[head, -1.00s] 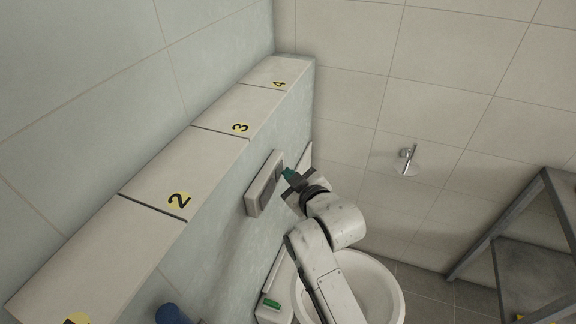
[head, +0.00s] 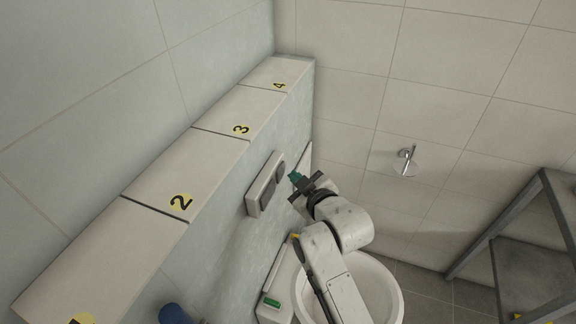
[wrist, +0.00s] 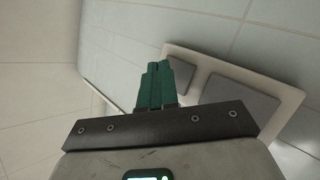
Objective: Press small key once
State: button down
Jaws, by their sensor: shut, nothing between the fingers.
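A pale flush plate (head: 253,196) with two grey keys is mounted on the wall above the toilet. The small key (head: 281,168) is at its far end and the large key (head: 267,191) at its near end. In the wrist view, the small key (wrist: 184,73) shows just right of my fingertips, partly hidden behind the green fingers, and the large key (wrist: 240,104) is further right. My gripper (head: 294,176) is shut and empty, its green fingertips close to the small key's end of the plate. A gap seems to show between fingertips and plate.
A white toilet (head: 394,298) stands below my arm. A green item (head: 271,301) lies on a white surface beside it. A numbered ledge (head: 217,151) runs above the plate. A grey metal rack (head: 492,240) stands at right.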

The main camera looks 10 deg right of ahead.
jog(key=shift+s+d+p, duration=0.45)
jog(key=shift+s+d, duration=0.3)
jog(key=shift+d, duration=0.25)
jog(key=shift+s+d+p, duration=0.45)
jog(key=shift+s+d, duration=0.25)
jog(key=shift+d, duration=0.3)
